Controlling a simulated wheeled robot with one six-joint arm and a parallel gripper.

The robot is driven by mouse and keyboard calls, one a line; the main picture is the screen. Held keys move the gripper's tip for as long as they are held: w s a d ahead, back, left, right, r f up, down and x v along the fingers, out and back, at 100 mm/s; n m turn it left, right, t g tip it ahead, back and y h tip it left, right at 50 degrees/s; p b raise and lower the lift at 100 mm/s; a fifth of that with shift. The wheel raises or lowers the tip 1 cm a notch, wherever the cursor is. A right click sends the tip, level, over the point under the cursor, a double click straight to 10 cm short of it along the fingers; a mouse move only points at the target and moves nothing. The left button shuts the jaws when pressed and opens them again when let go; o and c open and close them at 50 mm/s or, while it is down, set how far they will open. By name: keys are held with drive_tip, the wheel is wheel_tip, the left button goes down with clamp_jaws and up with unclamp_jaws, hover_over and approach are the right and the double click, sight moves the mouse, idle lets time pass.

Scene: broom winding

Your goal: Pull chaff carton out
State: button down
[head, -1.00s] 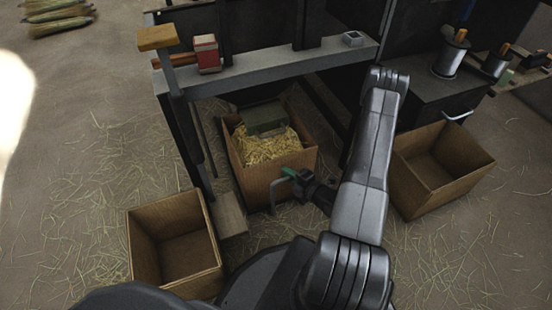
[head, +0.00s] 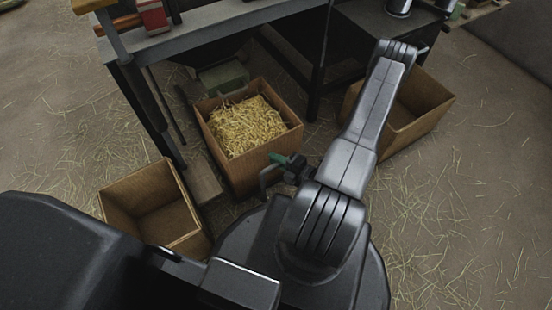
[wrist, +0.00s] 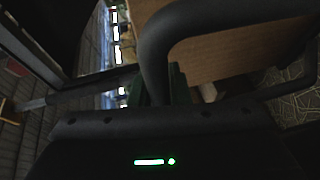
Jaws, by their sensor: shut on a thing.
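The chaff carton (head: 255,163) is a brown open box full of straw-coloured chaff (head: 247,125). It stands on the floor, partly out from under the bench's front beam. A grey bent handle (head: 265,177) is on its front face. My gripper (head: 282,160), with green fingertips, is shut on this handle at the carton's near right side. The exact finger contact is partly hidden.
An empty brown carton (head: 152,205) stands at front left and another (head: 415,112) at right. The bench's dark leg (head: 148,115) stands left.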

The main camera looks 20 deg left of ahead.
drive_tip(key=c, duration=1.6)
unclamp_jaws()
drive_tip(key=shift+c, duration=0.2)
drive_tip(key=shift+d, duration=0.1)
drive_tip(key=p+v, duration=0.3)
drive_tip(key=v, duration=1)
drive_tip(key=shift+d, duration=0.3)
drive_tip(key=shift+r, duration=0.1)
drive_tip(key=b+x, duration=0.3)
drive_tip(key=x, duration=1)
drive_tip(key=shift+a, duration=0.35)
